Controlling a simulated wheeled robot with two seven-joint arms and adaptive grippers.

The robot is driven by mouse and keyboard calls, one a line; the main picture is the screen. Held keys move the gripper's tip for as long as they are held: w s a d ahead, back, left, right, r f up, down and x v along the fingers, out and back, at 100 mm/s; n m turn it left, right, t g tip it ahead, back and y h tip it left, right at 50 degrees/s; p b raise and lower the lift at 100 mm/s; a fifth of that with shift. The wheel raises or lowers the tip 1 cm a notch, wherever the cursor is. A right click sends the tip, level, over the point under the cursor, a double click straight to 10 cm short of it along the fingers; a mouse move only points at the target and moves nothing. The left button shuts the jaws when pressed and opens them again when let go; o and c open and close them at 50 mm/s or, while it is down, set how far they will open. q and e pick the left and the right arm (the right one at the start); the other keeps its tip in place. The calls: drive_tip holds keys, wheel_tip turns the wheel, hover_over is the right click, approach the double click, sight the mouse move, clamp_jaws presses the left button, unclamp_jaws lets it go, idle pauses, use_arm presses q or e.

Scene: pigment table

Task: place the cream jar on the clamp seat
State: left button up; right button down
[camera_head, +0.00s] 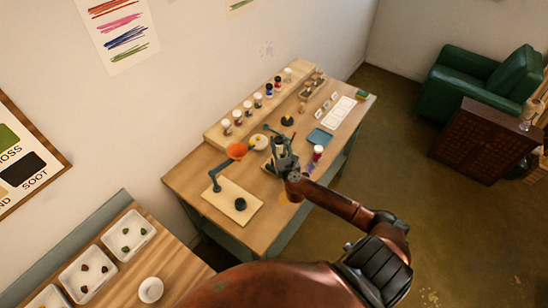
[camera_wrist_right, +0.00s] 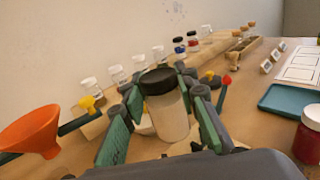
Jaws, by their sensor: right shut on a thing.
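My right gripper (camera_head: 282,155) is shut on the cream jar, with its fingers on either side of it. In the wrist view the cream jar (camera_wrist_right: 170,115) is upright, with pale contents and a black lid; its base is partly hidden by the gripper. Just behind it is a pale round piece (camera_head: 260,142), perhaps the clamp seat, with a yellow part (camera_wrist_right: 92,104) to the left and a red-tipped part (camera_wrist_right: 226,80) to the right. I cannot tell whether the jar touches the seat. My left gripper is not in view.
An orange funnel (camera_head: 237,151) on a dark stand is left of the gripper. A jar with red contents (camera_head: 318,153) and a blue tray (camera_head: 319,137) are to the right. Several capped jars line the wooden shelf (camera_head: 215,133) along the wall.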

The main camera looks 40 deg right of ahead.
sight(280, 153)
wheel_tip(280, 153, down, 4)
drive_tip(key=shift+s+f+b, duration=0.1)
drive_tip(key=shift+f+b, duration=0.15)
drive_tip(key=shift+b, duration=0.1)
drive_tip(key=shift+f, duration=0.4)
wheel_tip(280, 153, down, 4)
drive_tip(key=shift+r+b, duration=0.2)
drive_tip(key=shift+b, duration=0.15)
drive_tip(key=shift+r, duration=0.1)
drive_tip(key=shift+f, duration=0.3)
drive_tip(key=c, duration=1.7)
unclamp_jaws()
drive_tip(key=shift+o, duration=0.9)
drive_tip(key=shift+r, duration=0.2)
drive_tip(key=shift+s+a, duration=0.1)
drive_tip(key=shift+s, duration=0.1)
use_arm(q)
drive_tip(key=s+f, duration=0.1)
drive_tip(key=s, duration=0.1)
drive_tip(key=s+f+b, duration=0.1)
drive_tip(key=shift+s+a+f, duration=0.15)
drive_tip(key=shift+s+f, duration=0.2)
use_arm(e)
drive_tip(key=v, duration=1.1)
drive_tip(key=shift+s+a+r, duration=0.1)
drive_tip(key=shift+s+a, duration=0.05)
drive_tip(key=shift+s, duration=0.1)
